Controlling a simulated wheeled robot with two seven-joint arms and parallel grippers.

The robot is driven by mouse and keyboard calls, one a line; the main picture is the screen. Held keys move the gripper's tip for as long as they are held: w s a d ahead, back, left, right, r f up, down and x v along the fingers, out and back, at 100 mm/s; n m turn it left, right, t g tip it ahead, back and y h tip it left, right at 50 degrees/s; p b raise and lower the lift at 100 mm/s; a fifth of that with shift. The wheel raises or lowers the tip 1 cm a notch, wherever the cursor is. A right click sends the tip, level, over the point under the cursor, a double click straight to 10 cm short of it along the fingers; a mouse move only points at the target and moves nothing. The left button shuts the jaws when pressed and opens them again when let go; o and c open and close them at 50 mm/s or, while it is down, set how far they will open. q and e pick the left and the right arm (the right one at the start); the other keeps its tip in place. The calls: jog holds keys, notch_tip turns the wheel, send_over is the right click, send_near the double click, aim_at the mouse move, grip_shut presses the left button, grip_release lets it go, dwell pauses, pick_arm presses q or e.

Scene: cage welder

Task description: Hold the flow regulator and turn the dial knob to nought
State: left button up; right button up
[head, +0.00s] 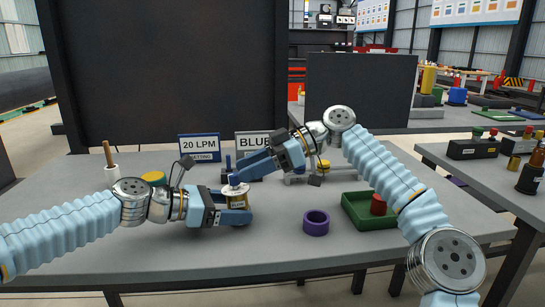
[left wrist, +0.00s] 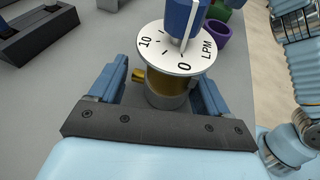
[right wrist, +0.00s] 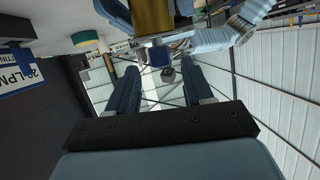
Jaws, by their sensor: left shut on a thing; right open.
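The flow regulator has a brass body (left wrist: 165,88), a round white dial (left wrist: 160,45) marked 10, 0 and LPM, and a blue dial knob (left wrist: 184,16) with a white pointer. In the left wrist view the pointer lies towards the 0. In the head view the regulator (head: 238,202) is upright above the table, held by my left gripper (head: 240,210), which is shut on its body. My right gripper (head: 234,174) is open close above the dial. In the right wrist view the knob (right wrist: 158,57) is near the fingertips, between them; contact cannot be told.
A 20 LPM sign (head: 199,147) and a partly hidden BLUE sign (head: 258,142) stand at the back. The table's front is clear.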

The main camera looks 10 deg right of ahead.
jog(key=s+v, duration=0.1)
jog(key=v, duration=0.7)
jog(key=shift+w, duration=0.45)
pick_arm(q)
jog(key=o, duration=1.2)
jog(key=shift+c, duration=0.2)
jog(key=shift+v, duration=3.5)
